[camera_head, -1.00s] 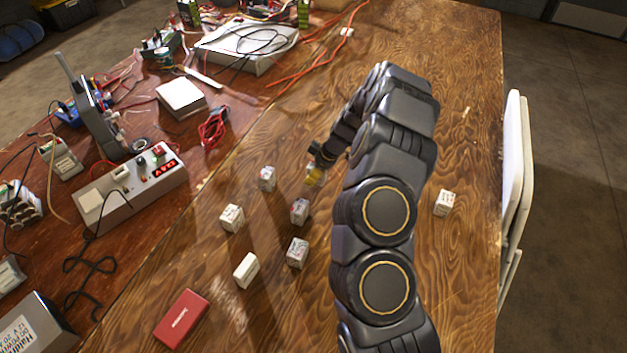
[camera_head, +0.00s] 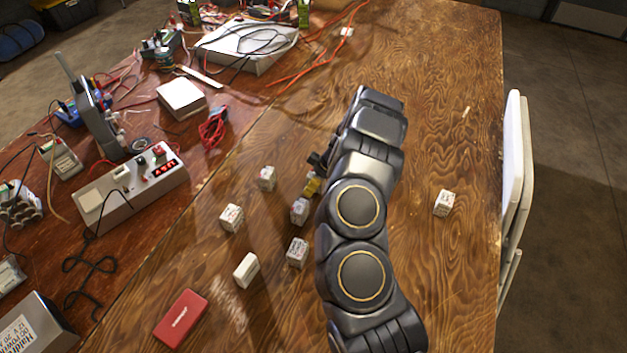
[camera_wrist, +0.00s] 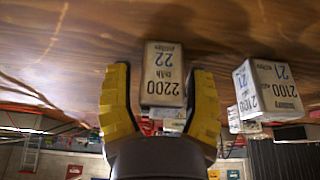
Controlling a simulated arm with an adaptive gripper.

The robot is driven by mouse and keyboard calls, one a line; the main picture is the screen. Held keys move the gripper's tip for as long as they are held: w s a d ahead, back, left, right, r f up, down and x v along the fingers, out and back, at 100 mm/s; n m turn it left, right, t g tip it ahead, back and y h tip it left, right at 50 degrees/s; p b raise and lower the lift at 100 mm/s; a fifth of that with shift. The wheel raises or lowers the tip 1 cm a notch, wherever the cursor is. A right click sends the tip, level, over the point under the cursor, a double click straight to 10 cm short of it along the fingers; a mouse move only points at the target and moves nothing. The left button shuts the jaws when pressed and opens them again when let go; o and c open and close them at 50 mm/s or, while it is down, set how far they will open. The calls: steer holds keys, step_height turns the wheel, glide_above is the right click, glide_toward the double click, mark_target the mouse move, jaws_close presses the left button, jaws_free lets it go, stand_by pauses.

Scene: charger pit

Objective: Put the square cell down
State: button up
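A square cell (camera_wrist: 163,75) marked 2200 mAh and 22 shows between my gripper's yellow fingers in the wrist view. It is at the wooden tabletop, which fills the top of that view. My gripper (camera_wrist: 160,80) looks open, with a narrow gap beside the cell at the left fingertip. In the head view my gripper (camera_head: 312,186) is low over the table, partly hidden by my arm. A white cell (camera_head: 300,211) stands close by its fingertips; I cannot tell whether it is the same one.
A cell marked 21 (camera_wrist: 265,88) stands to the right, with another partly behind it. Other cells (camera_head: 232,217), (camera_head: 297,252) and a red box (camera_head: 181,318) stand on the near left table. A lone cell (camera_head: 443,202) is right of my arm. A power supply (camera_head: 135,187) is left.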

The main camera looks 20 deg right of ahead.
steer(key=shift+d+r, duration=0.1)
steer(key=shift+r, duration=0.4)
steer(key=v, duration=1.1)
steer(key=s+a+r+m+g, duration=0.2)
steer(key=s+a+r, duration=1)
steer(key=a+r, duration=0.3)
steer(key=s+r+m+g+h, duration=0.1)
steer(key=s+r+m, duration=0.1)
steer(key=s, duration=0.9)
steer(key=s+r+m+g+h, duration=0.1)
steer(key=s+m, duration=0.4)
steer(key=s, duration=0.7)
steer(key=shift+r+g+h, duration=0.4)
steer(key=shift+g+h, duration=0.1)
steer(key=shift+h, duration=0.1)
steer(key=shift+w+d, duration=0.1)
